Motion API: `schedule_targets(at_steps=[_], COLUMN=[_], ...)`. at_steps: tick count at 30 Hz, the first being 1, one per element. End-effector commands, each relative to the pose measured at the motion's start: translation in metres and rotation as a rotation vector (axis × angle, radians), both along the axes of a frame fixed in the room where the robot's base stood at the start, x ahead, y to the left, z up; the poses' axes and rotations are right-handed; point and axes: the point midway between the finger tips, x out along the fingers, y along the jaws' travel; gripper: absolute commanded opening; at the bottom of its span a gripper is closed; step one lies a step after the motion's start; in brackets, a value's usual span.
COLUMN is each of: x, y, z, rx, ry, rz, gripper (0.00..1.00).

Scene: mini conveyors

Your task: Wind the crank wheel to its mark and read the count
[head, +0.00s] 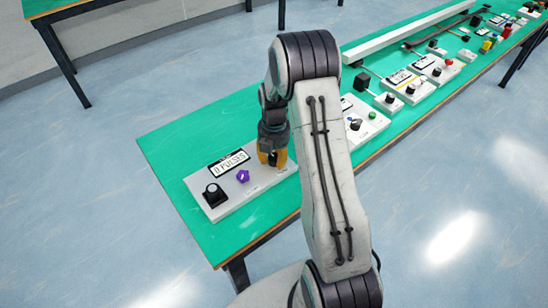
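A white control box (222,206) lies on the green table near its left end. Its display (230,164) appears to read "0 PULSES". A black round knob or wheel (215,194) sits at the box's left end, and a purple knob (243,176) is near the middle. I cannot tell which part is the crank wheel, and no mark can be made out. My gripper (271,160), with yellow fingers, points down at the box's right end. Whatever is between the fingers is hidden, and I cannot tell whether they touch anything.
The green table (165,150) runs to the upper right with several more control boxes, including one with a green button (372,115) just right of my arm. A long white conveyor rail (410,35) lies along its back. Table space left of the box is clear.

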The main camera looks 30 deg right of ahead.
Motion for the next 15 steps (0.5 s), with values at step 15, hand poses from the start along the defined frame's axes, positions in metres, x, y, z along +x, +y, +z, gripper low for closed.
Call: schedule_targets(at_steps=[15], x=[-0.0001], y=[0.0], z=[-0.0005], rx=[0.0], ry=[0.0], rz=[-0.014], gripper=[0.0])
